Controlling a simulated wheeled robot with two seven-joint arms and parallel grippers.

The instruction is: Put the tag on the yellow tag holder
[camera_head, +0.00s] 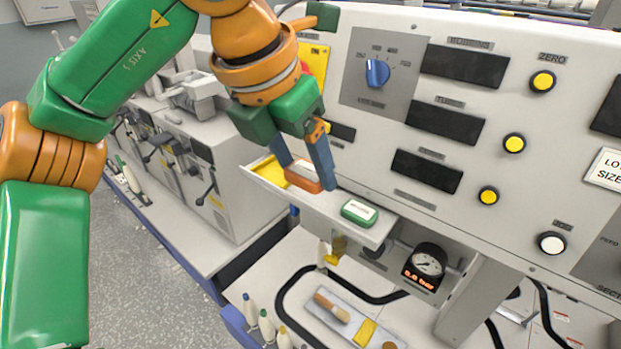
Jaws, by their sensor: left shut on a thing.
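My left gripper (308,180) reaches down from the top and is shut on an orange tag (304,183) with a pale top face. It holds the tag over a narrow light shelf at the foot of the machine panel. A yellow patch (268,171), which looks like the yellow tag holder, lies on the shelf just left of the tag and is partly hidden behind the gripper. I cannot tell whether the tag touches the shelf. A green tag (358,212) with a white label lies on the shelf to the right. My right gripper is not in view.
The upright panel (400,110) with a blue knob (377,73) and yellow buttons stands close behind the gripper. A pressure gauge (428,263) and a black hose (290,298) are below the shelf. A grey tray (352,318) with bobbins lies at the bottom.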

